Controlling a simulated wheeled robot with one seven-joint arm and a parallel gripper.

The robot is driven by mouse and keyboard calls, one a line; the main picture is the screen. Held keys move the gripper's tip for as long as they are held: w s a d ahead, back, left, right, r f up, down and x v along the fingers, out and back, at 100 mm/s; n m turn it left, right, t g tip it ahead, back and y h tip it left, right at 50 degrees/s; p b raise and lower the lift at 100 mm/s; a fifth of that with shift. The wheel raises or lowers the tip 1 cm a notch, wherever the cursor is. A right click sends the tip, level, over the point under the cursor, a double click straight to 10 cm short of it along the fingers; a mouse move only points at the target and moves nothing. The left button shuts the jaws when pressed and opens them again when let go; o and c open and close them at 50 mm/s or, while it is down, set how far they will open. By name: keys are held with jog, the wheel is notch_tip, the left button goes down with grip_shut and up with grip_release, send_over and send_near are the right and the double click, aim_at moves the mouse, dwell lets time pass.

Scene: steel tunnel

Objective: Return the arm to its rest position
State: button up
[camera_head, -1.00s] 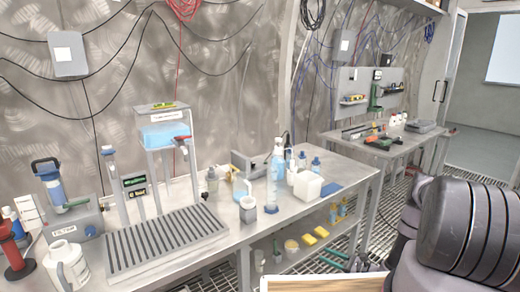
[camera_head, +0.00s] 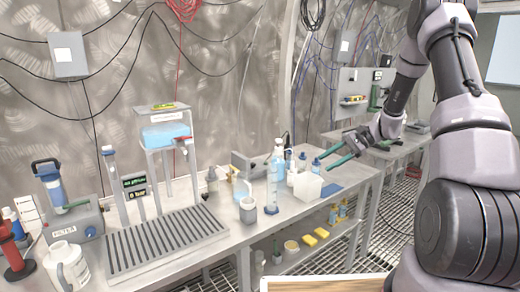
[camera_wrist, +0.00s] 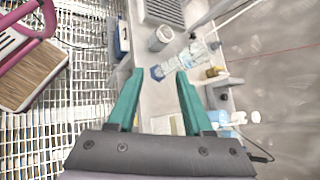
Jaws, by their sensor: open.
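My gripper (camera_head: 337,151) is in the head view at the right of centre, above the right end of the near steel bench (camera_head: 221,249). Its two teal fingers are spread apart with nothing between them. My arm rises from the lower right, bends near the top and comes down to the gripper. In the wrist view the gripper (camera_wrist: 159,74) also shows open and empty, pointing over the bench. A white container (camera_head: 307,186) stands on the bench below the fingers, apart from them as far as I can tell.
A ribbed drain tray (camera_head: 165,241) and a dispenser stand (camera_head: 166,137) are further left. A second bench (camera_head: 418,143) stands behind my arm. A wooden-topped piece (camera_head: 325,285) is at the bottom edge.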

jog(key=s+a+r+n+h, duration=0.1)
jog(key=s+r+h, duration=0.15)
jog(key=r, duration=0.25)
jog(key=s+r+n+h, duration=0.1)
jog(key=s+r, duration=0.2)
jog(key=r, duration=0.2)
jog(key=s+r+n+t+h, duration=0.2)
jog(key=s+r+t, duration=0.1)
jog(key=s+r, duration=0.5)
jog(key=s+d+r+n+t+h, duration=0.1)
jog(key=s+r+n+t+h, duration=0.1)
jog(key=s+r, duration=0.6)
jog(key=s+t+h, duration=0.1)
jog(key=s+t, duration=0.1)
jog(key=s, duration=0.4)
jog(key=shift+s+d+r+n+h, duration=0.15)
jog(key=shift+s+d+n+h, duration=0.15)
jog(key=shift+s+h, duration=0.1)
